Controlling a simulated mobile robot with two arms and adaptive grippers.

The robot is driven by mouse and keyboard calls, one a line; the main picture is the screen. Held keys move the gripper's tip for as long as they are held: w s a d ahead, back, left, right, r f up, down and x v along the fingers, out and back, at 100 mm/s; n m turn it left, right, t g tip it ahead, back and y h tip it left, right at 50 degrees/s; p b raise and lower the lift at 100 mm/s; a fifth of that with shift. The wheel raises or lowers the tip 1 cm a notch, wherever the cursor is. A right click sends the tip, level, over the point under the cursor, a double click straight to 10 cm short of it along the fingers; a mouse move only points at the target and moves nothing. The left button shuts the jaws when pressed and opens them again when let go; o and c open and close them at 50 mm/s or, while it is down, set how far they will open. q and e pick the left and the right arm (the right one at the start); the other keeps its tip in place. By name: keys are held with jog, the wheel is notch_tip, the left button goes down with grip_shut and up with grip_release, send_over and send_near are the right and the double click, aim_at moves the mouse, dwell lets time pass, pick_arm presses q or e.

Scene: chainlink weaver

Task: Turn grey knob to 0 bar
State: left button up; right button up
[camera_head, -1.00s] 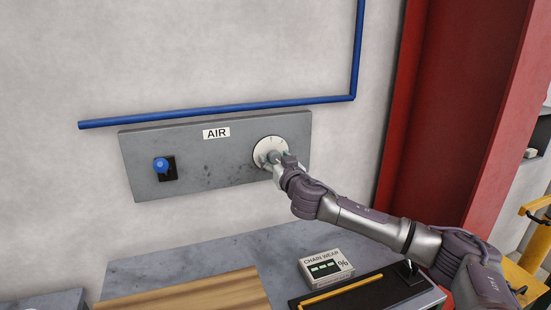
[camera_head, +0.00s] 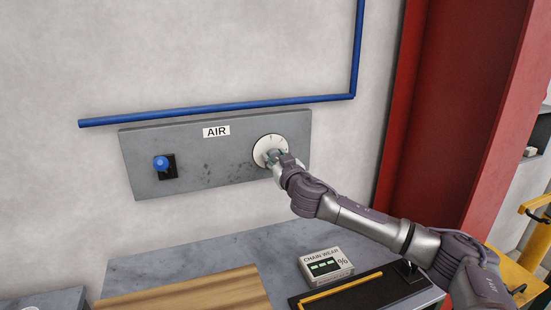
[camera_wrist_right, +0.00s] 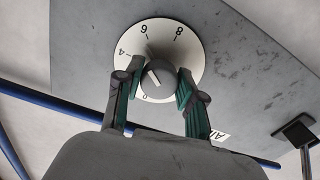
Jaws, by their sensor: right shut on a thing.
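The grey knob (camera_wrist_right: 157,78) sits in the middle of a round white dial (camera_head: 270,149) on the wall panel. In the wrist view the dial shows 4, 6, 8 and a 0 near the bottom; its left part is hidden by a finger. A white line on the knob points to the upper left there, roughly toward the 4. My right gripper (camera_wrist_right: 156,90) is shut on the knob, with one finger on each side; in the head view it (camera_head: 276,160) covers much of the knob. My left gripper is not in view.
The grey AIR panel (camera_head: 215,178) also carries a blue-tipped switch (camera_head: 161,163) at left. A blue pipe (camera_head: 220,107) runs above it. Below is a bench (camera_head: 190,262) with a chain wear box (camera_head: 326,265). A red column (camera_head: 440,110) stands at right.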

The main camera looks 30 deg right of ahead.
jog(key=n, duration=0.2)
jog(key=shift+n, duration=0.4)
jog(key=n+p, duration=0.1)
jog(key=n, duration=0.2)
jog(key=shift+n, duration=0.3)
jog(key=n+p, duration=0.3)
jog(key=n, duration=0.3)
jog(key=shift+d+r, duration=0.1)
jog(key=shift+r, duration=0.05)
jog(key=n+p, duration=0.3)
jog(key=n, duration=0.3)
jog(key=shift+r+n, duration=0.1)
jog(key=shift+n, duration=0.3)
jog(key=n+p, duration=0.2)
jog(key=n, duration=0.1)
jog(key=shift+n+p, duration=0.6)
jog(key=shift+n, duration=1.1)
jog(key=o, duration=1.1)
